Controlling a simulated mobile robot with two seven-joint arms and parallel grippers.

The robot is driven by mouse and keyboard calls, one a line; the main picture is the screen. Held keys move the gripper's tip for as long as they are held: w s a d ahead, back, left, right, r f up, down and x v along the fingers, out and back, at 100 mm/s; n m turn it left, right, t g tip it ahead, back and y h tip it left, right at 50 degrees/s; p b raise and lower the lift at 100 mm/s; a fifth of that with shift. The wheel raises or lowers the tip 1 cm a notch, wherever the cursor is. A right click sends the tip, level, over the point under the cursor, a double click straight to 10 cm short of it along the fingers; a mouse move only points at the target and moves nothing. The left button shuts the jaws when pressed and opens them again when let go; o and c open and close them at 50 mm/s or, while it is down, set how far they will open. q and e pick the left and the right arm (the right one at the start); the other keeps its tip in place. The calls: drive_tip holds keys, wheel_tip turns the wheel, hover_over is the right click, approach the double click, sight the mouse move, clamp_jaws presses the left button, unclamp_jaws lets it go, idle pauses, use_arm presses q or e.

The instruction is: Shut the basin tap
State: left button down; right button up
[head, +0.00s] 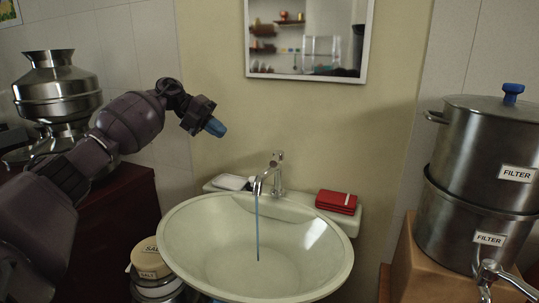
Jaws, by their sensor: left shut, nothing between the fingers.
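The basin tap (277,175) is a chrome faucet at the back of a pale cream basin (170,232). A thin blue stream of water (257,225) falls from its spout into the bowl. My left gripper (217,128) is shut and empty, with blue fingertips. In the picture it is above and to the left of the tap, apart from it. My right gripper is not in view.
A white soap dish (230,182) and folded red cloths (337,201) rest on the basin's back ledge. Steel filter pots (470,150) stand at right, metal pots (57,85) at left. A mirror (308,75) hangs above. Labelled containers (150,262) sit left of the basin.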

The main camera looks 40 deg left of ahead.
use_arm(q)
drive_tip(key=b, duration=0.1)
approach(276, 159)
drive_tip(key=w+d+f, duration=0.3)
drive_tip(key=f, duration=0.2)
drive_tip(key=shift+d+f, duration=0.15)
drive_tip(key=shift+f, duration=0.05)
idle(0.3)
drive_tip(key=shift+d, duration=0.1)
